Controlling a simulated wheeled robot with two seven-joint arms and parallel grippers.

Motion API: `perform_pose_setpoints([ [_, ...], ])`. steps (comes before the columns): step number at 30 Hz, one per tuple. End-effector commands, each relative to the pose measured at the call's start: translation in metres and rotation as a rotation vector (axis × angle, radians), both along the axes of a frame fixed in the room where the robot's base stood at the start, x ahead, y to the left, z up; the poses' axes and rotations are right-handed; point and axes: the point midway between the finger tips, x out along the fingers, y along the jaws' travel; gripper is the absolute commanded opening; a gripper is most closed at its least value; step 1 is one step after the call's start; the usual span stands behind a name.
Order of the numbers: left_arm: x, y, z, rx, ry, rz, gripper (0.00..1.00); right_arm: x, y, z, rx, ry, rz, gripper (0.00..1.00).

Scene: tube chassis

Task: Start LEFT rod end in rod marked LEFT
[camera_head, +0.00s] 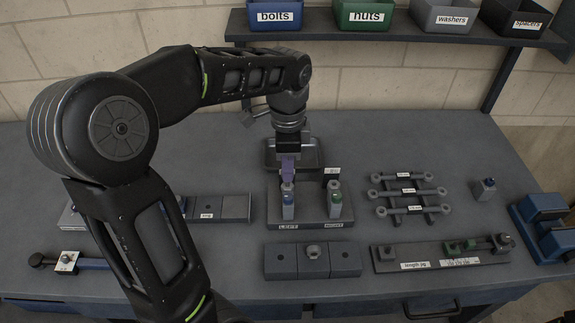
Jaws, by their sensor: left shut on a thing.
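The fixture block (311,213) stands at mid-table with LEFT and RIGHT labels on its front edge. An upright rod (288,208) with a blue band stands over the LEFT label. A similar upright rod (335,208) with a green band stands over the RIGHT label. My left gripper (288,172) reaches down from above, directly over the LEFT rod. It is shut on a small part, apparently the LEFT rod end, which is mostly hidden by the fingers. The part is at the rod's top; I cannot tell whether they touch or are threaded. My right gripper is not in view.
A rack of several labelled rods (408,191) lies to the right. A small blue-banded part (484,189) stands beyond it. A grey block (313,261) and a long plate (440,254) lie in front. Labelled bins, including bolts (275,16), sit on the back shelf.

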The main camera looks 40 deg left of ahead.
Motion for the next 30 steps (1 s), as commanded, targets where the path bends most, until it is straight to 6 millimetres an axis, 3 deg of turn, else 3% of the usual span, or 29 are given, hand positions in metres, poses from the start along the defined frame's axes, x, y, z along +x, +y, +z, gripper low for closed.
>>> perform_pose_setpoints([
  [13,0.0,0.0,-0.0086,0.0,0.0,0.0,0.0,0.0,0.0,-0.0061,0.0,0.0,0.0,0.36],
  [14,0.0,0.0,-0.0086,0.0,0.0,0.0,0.14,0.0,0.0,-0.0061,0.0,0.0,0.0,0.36],
  [22,0.0,0.0,-0.0084,0.0,0.0,0.0,0.36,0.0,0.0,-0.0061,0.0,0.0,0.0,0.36],
  [30,-0.0001,-0.0001,-0.0085,0.0,0.0,0.0,0.37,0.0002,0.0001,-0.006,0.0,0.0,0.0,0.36],
])
